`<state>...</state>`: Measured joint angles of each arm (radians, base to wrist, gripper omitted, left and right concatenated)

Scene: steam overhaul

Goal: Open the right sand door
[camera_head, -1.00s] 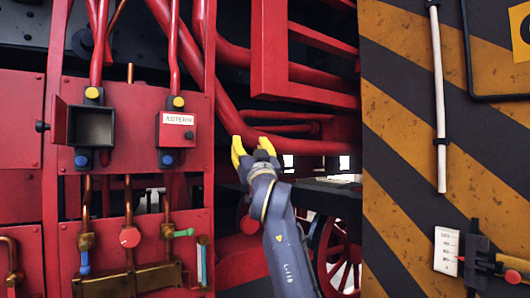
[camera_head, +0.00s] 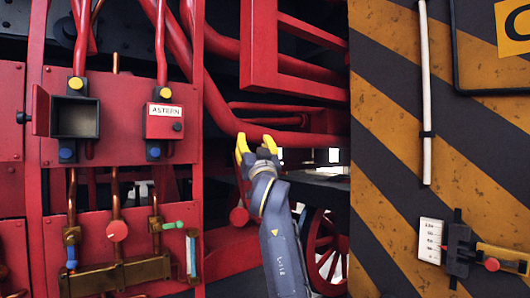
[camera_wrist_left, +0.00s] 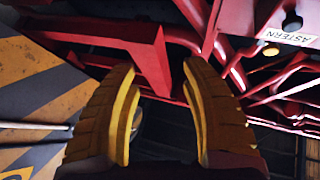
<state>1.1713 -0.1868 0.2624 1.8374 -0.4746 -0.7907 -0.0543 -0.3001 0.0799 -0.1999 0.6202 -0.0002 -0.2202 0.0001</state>
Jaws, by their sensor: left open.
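The right sand door (camera_head: 165,122) is the shut red door of the right box, labelled ASTERN, with a small dark knob (camera_head: 177,127) at its right side. Its label (camera_wrist_left: 290,36) shows at the upper right of the left wrist view. The left box (camera_head: 76,118) stands open, its door (camera_head: 41,111) swung out to the left. My left gripper (camera_head: 256,146) is open and empty, right of and a little below the ASTERN door, clear of it. Its two yellow fingers (camera_wrist_left: 158,68) stand apart in the left wrist view. My right gripper is not in view.
A thick red pipe (camera_head: 217,100) slants down behind my left gripper. A striped panel (camera_head: 400,130) with a white rod (camera_head: 426,100) and a dark latch (camera_head: 459,245) stands at the right. Copper pipes and a red valve knob (camera_head: 117,231) sit below the boxes.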

